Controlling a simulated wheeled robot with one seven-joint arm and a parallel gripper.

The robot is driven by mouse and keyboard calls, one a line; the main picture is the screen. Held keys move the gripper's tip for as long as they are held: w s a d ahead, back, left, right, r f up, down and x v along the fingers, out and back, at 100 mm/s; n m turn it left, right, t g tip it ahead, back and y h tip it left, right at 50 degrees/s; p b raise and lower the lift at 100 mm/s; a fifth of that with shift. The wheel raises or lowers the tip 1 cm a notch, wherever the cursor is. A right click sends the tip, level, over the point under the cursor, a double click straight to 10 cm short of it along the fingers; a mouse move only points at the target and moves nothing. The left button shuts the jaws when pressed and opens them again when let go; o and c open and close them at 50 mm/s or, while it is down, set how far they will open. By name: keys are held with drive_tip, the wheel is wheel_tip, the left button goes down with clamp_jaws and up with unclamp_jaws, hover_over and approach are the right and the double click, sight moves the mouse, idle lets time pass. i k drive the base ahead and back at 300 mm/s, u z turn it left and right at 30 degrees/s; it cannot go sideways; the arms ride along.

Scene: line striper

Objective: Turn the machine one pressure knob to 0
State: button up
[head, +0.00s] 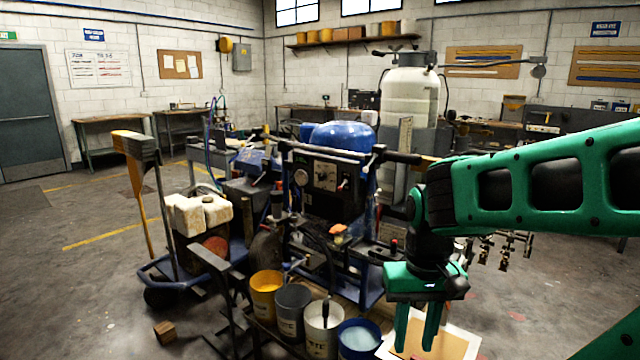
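The line striper (338,205) stands in the middle of the head view, with a blue rounded tank (342,137) on top and a dark control panel (326,176) facing me. The panel carries a pale round gauge (301,177) and small knobs or dials (344,184). They are too small to read a setting or to tell which one is the pressure knob. My gripper (416,338) is at the lower right, pointing down, with its two green fingers apart and nothing between them. It is well below and to the right of the panel, touching none of it.
Several paint buckets (292,304) stand in a row before the machine. A blue-framed cart (215,262) with white jugs (198,213) is on the left. A tall white tank (410,92) rises behind. A wooden block (165,331) lies on the floor. Floor at the far left is open.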

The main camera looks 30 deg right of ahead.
sight(322, 176)
drive_tip(key=z, duration=0.05)
drive_tip(key=i, duration=1)
drive_tip(key=u, duration=0.05)
